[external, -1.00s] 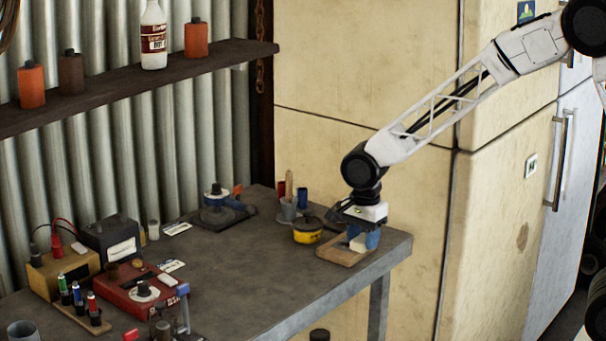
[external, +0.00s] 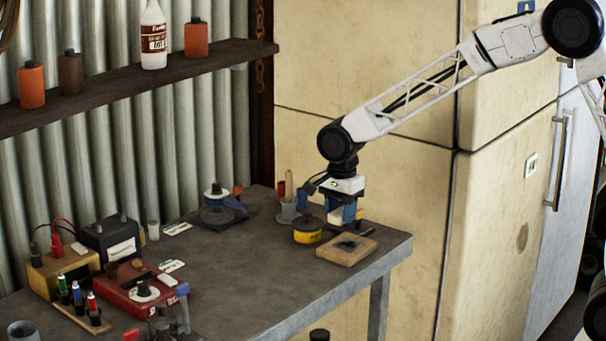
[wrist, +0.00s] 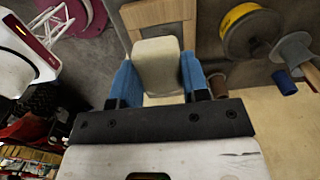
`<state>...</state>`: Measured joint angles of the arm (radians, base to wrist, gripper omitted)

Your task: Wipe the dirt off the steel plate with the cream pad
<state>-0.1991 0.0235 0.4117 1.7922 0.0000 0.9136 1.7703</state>
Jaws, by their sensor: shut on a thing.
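My gripper (external: 343,212) has blue fingers and is shut on the cream pad (external: 335,215). In the wrist view the pad (wrist: 157,62) sits between the two fingers. The pad looks raised and clear of the block. In the wrist view the pad hides part of the block (wrist: 160,12).
A yellow spool (external: 307,236) stands close left of the gripper, with a grey cup of tools (external: 287,212) behind it. A cream cabinet (external: 400,150) rises behind the bench. Meters and small parts crowd the left. The middle of the bench (external: 240,270) is clear.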

